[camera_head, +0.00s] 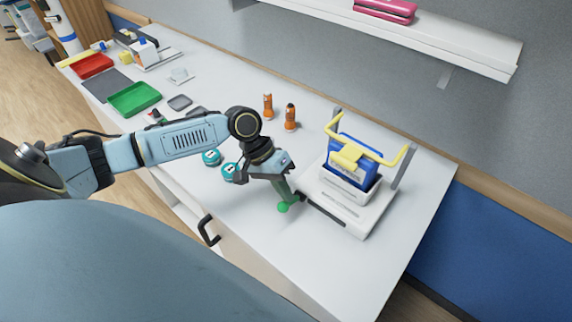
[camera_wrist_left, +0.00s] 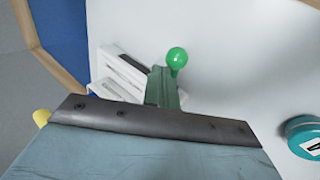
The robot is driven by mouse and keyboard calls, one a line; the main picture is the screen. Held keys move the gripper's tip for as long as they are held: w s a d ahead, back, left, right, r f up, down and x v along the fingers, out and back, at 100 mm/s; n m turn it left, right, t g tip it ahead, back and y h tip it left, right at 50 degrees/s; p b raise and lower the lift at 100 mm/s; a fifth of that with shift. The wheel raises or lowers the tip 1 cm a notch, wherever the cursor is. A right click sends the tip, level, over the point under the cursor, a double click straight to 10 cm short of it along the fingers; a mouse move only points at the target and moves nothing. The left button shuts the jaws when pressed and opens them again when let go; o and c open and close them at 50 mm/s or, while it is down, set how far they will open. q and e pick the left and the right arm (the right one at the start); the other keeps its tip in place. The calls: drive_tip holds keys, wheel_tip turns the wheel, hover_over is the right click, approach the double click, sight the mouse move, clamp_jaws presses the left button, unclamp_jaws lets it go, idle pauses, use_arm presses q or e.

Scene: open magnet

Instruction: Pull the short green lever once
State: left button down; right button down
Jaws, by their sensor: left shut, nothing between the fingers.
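The short green lever shows as a round green knob (camera_head: 283,207) at the left end of the white device (camera_head: 345,215) on the table. In the left wrist view the knob (camera_wrist_left: 177,57) is just beyond my fingers, and the lever's lower part is hidden. My left gripper (camera_head: 284,190) is shut with nothing between its fingers. Its tips are right at the knob; I cannot tell whether they touch it. The device also shows in the wrist view (camera_wrist_left: 120,72). My right gripper is not in view.
The device carries a blue block (camera_head: 349,160) and a yellow handle (camera_head: 349,155). Teal round containers (camera_head: 230,171) and orange bottles (camera_head: 290,118) stand near my left arm. A green tray (camera_head: 134,98) and a red tray (camera_head: 91,66) lie farther left. The table front is clear.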

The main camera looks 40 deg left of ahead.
sight(281, 203)
use_arm(q)
drive_tip(key=shift+s+f, duration=0.4)
drive_tip(key=shift+f, duration=0.35)
drive_tip(key=shift+s+f, duration=0.4)
drive_tip(key=shift+f, duration=0.3)
idle(1.2)
drive_tip(key=shift+r, duration=0.1)
idle(0.4)
drive_tip(key=shift+w+r+p, duration=0.45)
drive_tip(key=shift+r+p, duration=0.2)
drive_tip(key=shift+r, duration=0.1)
drive_tip(key=shift+w+r+p, duration=0.45)
drive_tip(key=shift+r+p, duration=0.15)
drive_tip(key=shift+r, duration=0.15)
drive_tip(key=shift+w+r+p, duration=0.45)
drive_tip(key=shift+r+p, duration=0.2)
drive_tip(key=shift+r, duration=0.1)
drive_tip(key=r+p, duration=0.1)
drive_tip(key=w+r+p, duration=0.1)
drive_tip(key=r, duration=0.1)
drive_tip(key=w+r+p, duration=0.1)
drive_tip(key=shift+w+d+r, duration=0.15)
drive_tip(key=shift+w, duration=0.1)
